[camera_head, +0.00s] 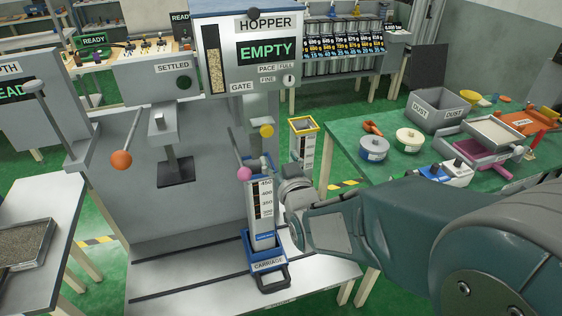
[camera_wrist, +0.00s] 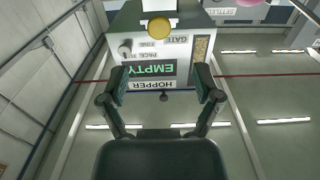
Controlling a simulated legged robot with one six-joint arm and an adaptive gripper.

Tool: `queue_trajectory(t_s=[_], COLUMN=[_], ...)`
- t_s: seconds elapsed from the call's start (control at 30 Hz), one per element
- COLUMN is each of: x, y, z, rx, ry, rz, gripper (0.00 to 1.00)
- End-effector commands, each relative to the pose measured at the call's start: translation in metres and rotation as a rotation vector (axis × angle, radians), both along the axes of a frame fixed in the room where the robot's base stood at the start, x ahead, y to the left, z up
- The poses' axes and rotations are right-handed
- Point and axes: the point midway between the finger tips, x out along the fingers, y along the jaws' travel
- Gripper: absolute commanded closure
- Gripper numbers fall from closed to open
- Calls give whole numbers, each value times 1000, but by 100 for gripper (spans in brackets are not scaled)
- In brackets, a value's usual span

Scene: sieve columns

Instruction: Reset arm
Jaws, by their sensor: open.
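My arm reaches in from the right in the head view, and its wrist end is beside the tall measuring column (camera_head: 262,205) in the blue carriage (camera_head: 266,264). My gripper (camera_wrist: 161,88) is open and empty in the wrist view, with its two fingers spread apart. In the head view the hopper (camera_head: 243,50) display reads EMPTY. A yellow knob (camera_head: 266,131) and a pink knob (camera_head: 244,173) are near the column.
An orange-knobbed lever (camera_head: 121,159) is to the left. A sieve tray (camera_head: 22,245) lies on the left table. The green table (camera_head: 345,145) at right holds a dust bin (camera_head: 437,108), round weights and trays. Another column (camera_head: 302,145) with a yellow rim stands behind my wrist.

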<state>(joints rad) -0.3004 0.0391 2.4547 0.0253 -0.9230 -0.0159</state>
Motion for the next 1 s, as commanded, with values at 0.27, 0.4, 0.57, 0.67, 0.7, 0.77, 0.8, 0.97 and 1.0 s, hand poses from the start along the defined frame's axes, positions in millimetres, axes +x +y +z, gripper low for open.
queue_trajectory(t_s=[0.27,0.4,0.57,0.67,0.7,0.77,0.8,0.97,1.0], x=[-13,-12,-12,-13,-13,-16,-18,-37,-43], y=[-3,-3,-3,-6,-9,-16,-22,-48,-55], z=[0,0,0,1,2,3,4,5,5], rx=[0,0,0,-4,-7,-18,-27,-64,-73], ry=[1,0,1,12,29,69,104,273,317], rz=[0,0,0,-4,-9,-21,-30,-73,-83], gripper=[18,18,18,18,18,18,18,18,18])
